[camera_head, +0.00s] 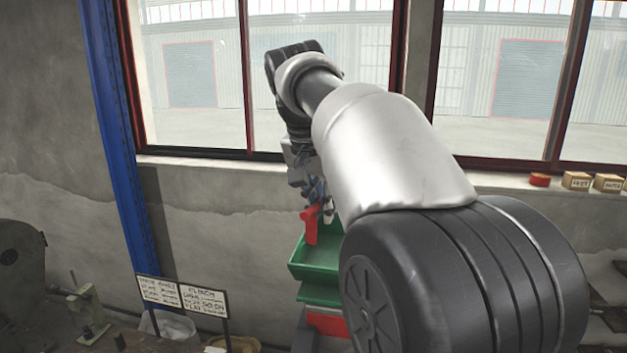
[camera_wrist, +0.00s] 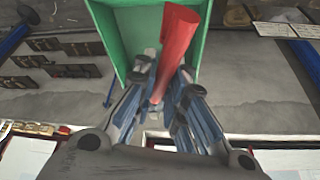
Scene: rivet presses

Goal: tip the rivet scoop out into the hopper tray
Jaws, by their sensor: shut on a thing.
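My gripper (camera_head: 314,190) is shut on the red rivet scoop (camera_head: 311,226), which hangs below the fingers in the head view. In the wrist view the scoop (camera_wrist: 176,45) runs up and away from between the fingertips of my gripper (camera_wrist: 160,95). The green hopper tray (camera_head: 318,268) lies below the scoop in the head view. In the wrist view the tray (camera_wrist: 112,38) is behind the scoop, its walls on both sides of it. My arm hides the tray's right part in the head view. I cannot see any rivets or the scoop's inside.
A blue post (camera_head: 118,140) rises at the left. Small boxes (camera_head: 577,180) and a red item (camera_head: 539,180) sit on the window sill at the right. A red bin (camera_head: 327,323) shows below the tray.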

